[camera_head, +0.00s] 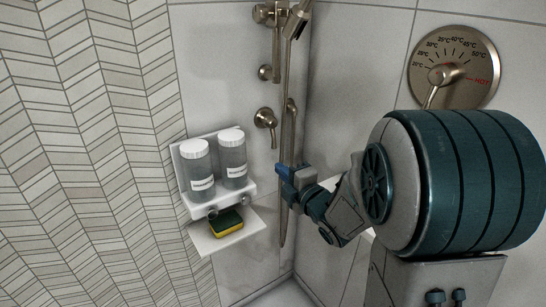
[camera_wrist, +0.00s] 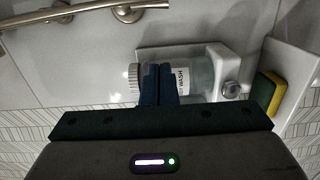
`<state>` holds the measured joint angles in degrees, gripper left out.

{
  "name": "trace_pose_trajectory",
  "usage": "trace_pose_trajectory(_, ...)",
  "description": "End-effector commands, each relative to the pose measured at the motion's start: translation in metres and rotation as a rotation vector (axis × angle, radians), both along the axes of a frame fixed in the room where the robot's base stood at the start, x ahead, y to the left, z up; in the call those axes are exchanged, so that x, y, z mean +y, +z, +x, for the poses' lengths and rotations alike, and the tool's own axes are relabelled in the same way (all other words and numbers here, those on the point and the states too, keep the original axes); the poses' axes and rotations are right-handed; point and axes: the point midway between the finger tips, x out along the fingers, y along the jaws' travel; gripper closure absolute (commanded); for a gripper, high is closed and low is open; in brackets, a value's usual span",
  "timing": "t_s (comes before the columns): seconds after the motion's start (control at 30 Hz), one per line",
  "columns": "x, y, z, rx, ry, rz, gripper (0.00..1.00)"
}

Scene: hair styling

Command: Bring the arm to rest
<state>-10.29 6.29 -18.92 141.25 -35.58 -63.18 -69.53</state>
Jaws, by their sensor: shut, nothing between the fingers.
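My arm reaches in from the right in the head view, bent at the elbow, with a large teal and grey link close to the camera. My gripper (camera_head: 284,172) is in front of the metal shower bar, to the right of the bottle shelf; whether it touches the bar I cannot tell. In the wrist view its dark blue fingers (camera_wrist: 158,84) are together and hold nothing. They overlap a clear bottle with a white cap (camera_wrist: 131,78) that stands beyond them.
Two white-capped bottles (camera_head: 197,172) (camera_head: 232,160) stand on a white wall shelf (camera_head: 225,200). A yellow-green sponge (camera_head: 226,223) lies on the lower shelf (camera_head: 245,232). A shower bar (camera_head: 288,75), a wall knob (camera_head: 265,118) and a round temperature dial (camera_head: 453,66) are on the tiled walls.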

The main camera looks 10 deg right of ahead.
Motion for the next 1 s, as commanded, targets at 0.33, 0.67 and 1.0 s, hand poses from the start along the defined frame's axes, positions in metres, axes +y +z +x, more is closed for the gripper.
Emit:
trace_pose_trajectory(0.33,-0.041,0.044,-0.012,0.349,-0.267,0.251,1.00)
trace_pose_trajectory(0.67,-0.067,0.079,-0.076,0.760,-0.645,0.631,1.00)
trace_pose_trajectory(1.0,-0.063,0.124,-0.182,1.129,-1.073,0.998,1.00)
